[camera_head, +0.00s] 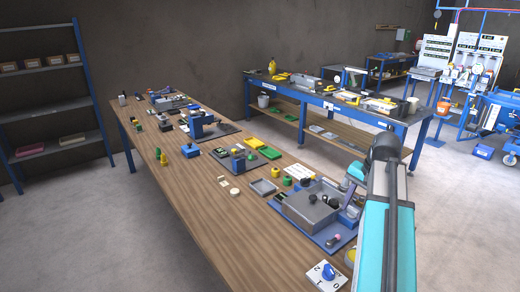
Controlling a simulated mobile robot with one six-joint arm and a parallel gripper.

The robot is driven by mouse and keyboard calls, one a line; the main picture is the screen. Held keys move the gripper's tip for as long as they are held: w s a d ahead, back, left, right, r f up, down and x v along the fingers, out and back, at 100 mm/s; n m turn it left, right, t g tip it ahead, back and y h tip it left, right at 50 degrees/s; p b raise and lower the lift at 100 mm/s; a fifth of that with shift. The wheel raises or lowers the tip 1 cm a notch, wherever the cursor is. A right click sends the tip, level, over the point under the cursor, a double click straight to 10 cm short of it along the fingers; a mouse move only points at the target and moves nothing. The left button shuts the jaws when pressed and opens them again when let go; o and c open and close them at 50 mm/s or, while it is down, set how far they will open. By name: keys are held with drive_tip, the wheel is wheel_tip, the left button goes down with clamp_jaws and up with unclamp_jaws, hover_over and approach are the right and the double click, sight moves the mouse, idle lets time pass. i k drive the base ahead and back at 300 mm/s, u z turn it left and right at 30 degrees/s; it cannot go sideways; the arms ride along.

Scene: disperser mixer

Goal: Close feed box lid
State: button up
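A grey box (296,214) stands on a blue base plate (331,243) at the near right part of the long wooden bench. It may be the feed box; no label can be read. A grey surface with small dark items shows inside its rim, and I cannot make out a lid or its position. My teal arm rises at the right and bends down behind its own front link. What looks like my gripper (352,206) is small and partly hidden at the box's right side. I cannot tell whether it touches the box or is open.
The wooden bench (190,215) carries a switch panel with a blue knob (327,272), a small grey tray (264,187), a green cup (287,181) and several machines farther back. A second blue bench stands behind. Bare wood lies left of the box.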

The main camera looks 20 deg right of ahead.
sight(308, 206)
drive_tip(key=k, duration=1)
